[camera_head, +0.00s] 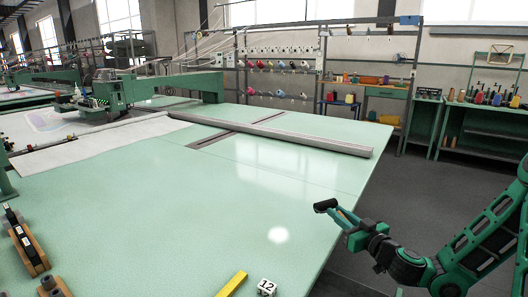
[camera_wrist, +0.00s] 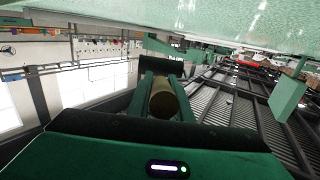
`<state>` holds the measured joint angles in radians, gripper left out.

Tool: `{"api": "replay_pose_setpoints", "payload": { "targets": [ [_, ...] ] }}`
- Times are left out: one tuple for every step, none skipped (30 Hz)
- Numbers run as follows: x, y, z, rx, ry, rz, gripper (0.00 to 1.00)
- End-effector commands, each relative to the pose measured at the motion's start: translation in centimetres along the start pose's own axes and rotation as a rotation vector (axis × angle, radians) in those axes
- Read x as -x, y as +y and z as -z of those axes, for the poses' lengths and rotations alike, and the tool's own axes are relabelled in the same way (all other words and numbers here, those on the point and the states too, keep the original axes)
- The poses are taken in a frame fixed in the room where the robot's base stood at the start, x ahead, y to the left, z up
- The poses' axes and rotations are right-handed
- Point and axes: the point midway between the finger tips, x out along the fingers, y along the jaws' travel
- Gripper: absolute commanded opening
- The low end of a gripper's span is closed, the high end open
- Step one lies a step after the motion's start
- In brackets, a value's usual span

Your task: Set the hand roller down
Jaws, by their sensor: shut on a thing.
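My gripper (camera_head: 343,216) hangs near the right edge of the pale green table (camera_head: 230,215) in the head view. It is shut on the hand roller, whose dark head (camera_head: 325,206) sticks out past the fingertips toward the table. In the wrist view the roller's brownish round handle (camera_wrist: 163,98) lies between the two green fingers, with a dark block-like part beyond it. The roller appears to be off the tabletop; its exact height is hard to tell. Most of the handle is hidden by the fingers in the head view.
A yellow bar (camera_head: 232,285) and a white block marked 12 (camera_head: 266,288) lie at the near edge. Wooden tools with black parts (camera_head: 28,245) stand at the left. A long grey rail (camera_head: 275,134) crosses the far side. The table's middle is clear. Shelves of yarn cones (camera_head: 280,65) stand behind.

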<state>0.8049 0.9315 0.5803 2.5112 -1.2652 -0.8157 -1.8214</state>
Motion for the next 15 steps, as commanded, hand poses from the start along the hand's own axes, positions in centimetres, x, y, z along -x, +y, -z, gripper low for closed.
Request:
{"api": "replay_pose_setpoints", "payload": {
  "targets": [
    [0.6, 1.6, -0.2, -0.002, -0.003, -0.033, 0.0],
    [0.9, 2.3, -0.3, -0.003, -0.003, -0.048, 0.0],
    [1.2, 3.1, -0.4, -0.004, -0.003, -0.066, 0.0],
    [1.4, 3.6, -0.4, -0.005, -0.004, -0.077, 0.0],
    [1.6, 4.0, -0.5, -0.005, -0.004, -0.085, 0.0],
    [1.8, 4.4, -0.5, -0.005, -0.005, -0.094, 0.0],
    [1.9, 4.6, -0.5, -0.005, -0.005, -0.1, 0.0],
    [2.0, 4.8, -0.6, -0.005, -0.005, -0.104, 0.0],
    [2.0, 5.0, -0.6, -0.006, -0.005, -0.108, 0.0],
    [2.1, 5.0, -0.6, -0.006, -0.005, -0.109, 0.0],
    [2.1, 5.0, -0.6, -0.006, -0.005, -0.109, 0.0],
    [2.1, 5.1, -0.6, -0.006, -0.005, -0.11, 0.0],
    [2.1, 5.0, -0.6, -0.006, -0.005, -0.109, 0.0],
    [2.0, 5.0, -0.6, -0.005, -0.006, -0.108, 0.0],
    [2.0, 4.9, -0.6, -0.004, -0.006, -0.107, 0.0]
  ]
}}
